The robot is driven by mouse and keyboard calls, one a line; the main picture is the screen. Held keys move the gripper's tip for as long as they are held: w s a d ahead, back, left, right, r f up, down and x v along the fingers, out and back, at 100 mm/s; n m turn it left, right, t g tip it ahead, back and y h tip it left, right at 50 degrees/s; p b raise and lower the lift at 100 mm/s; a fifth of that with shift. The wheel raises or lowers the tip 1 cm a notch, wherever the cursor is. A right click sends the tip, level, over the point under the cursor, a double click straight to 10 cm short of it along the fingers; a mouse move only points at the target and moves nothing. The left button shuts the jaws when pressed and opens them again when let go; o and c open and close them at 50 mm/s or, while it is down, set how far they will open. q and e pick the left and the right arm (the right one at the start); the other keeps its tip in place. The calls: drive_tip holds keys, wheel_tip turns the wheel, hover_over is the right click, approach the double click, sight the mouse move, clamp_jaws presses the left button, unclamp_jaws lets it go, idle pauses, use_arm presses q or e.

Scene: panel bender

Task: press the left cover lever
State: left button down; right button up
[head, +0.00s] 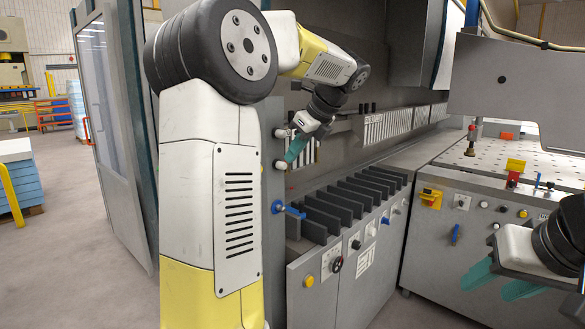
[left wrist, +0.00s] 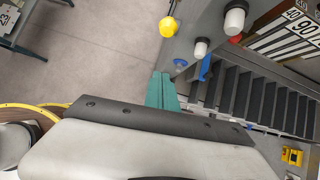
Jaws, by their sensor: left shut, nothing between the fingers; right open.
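A blue lever (head: 290,208) sticks out of the grey post left of the row of dark slots. It also shows, partly, in the left wrist view (left wrist: 205,67), to the right of the fingertips. I cannot tell from any label which lever is the left cover lever. White-tipped knobs stand on the same post, an upper one (head: 282,133) and a lower one (head: 281,165). My left gripper (head: 293,152) is shut and empty, close by these knobs and above the blue lever; its teal fingers show in the left wrist view (left wrist: 162,90). My right gripper (head: 500,283) is open and empty at the lower right.
Dark upright dividers (head: 350,200) fill the machine front beside the lever. A right-hand cabinet (head: 440,265) carries a yellow switch box (head: 430,197) and another blue lever (head: 455,235). A yellow knob (left wrist: 168,27) stands near my left fingers. Open floor (head: 75,230) lies left.

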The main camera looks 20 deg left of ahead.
use_arm(q)
drive_tip(key=w+a+f, duration=0.1)
drive_tip(key=a+f, duration=0.1)
drive_tip(key=a, duration=0.1)
drive_tip(key=w+a+f, duration=0.1)
drive_tip(key=a+f, duration=0.1)
drive_tip(key=a, duration=0.1)
drive_tip(key=w+a+f, duration=0.1)
drive_tip(key=a+f, duration=0.1)
drive_tip(key=a, duration=0.1)
drive_tip(key=shift+f, duration=0.25)
